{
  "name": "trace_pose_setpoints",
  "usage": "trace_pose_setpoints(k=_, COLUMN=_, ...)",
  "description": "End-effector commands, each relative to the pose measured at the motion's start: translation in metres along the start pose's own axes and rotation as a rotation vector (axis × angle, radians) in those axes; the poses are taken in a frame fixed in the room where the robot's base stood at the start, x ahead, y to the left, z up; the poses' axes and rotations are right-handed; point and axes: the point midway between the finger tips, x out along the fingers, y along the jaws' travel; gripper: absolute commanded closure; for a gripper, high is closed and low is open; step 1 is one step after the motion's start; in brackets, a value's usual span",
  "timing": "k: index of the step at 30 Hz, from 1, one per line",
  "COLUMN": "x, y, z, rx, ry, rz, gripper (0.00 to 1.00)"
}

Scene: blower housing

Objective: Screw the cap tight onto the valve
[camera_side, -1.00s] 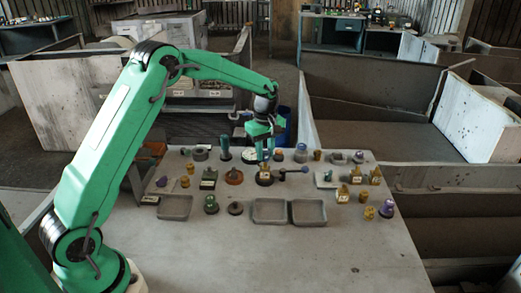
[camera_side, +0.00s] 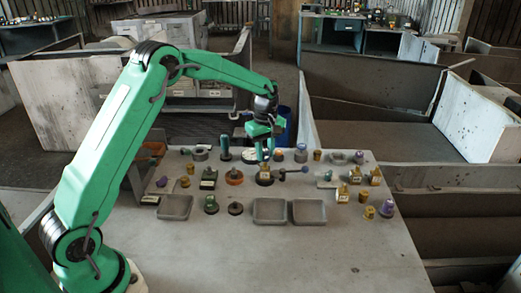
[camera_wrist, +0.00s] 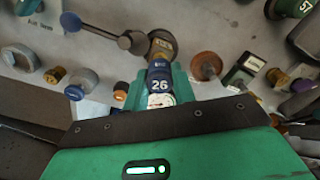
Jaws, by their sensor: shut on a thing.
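My gripper (camera_side: 262,156) points down over the middle of the crowded table in the side view. The fitting also shows below my gripper in the side view (camera_side: 264,180). I cannot tell whether cap and fitting touch, and no thread shows.
Small parts stand close around, including an orange-brown round part (camera_side: 234,177), a dark-blue-topped cylinder (camera_side: 225,147) and a yellow labelled part (camera_side: 343,194). Grey trays (camera_side: 269,222) lie in front. The table's front area (camera_side: 270,265) is clear.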

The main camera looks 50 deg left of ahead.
Motion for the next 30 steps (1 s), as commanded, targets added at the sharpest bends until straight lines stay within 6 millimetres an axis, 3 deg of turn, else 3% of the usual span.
trace_pose_setpoints(k=30, x=0.0097, y=0.0, z=0.0, rx=0.0, ry=0.0, rz=0.0, gripper=0.96)
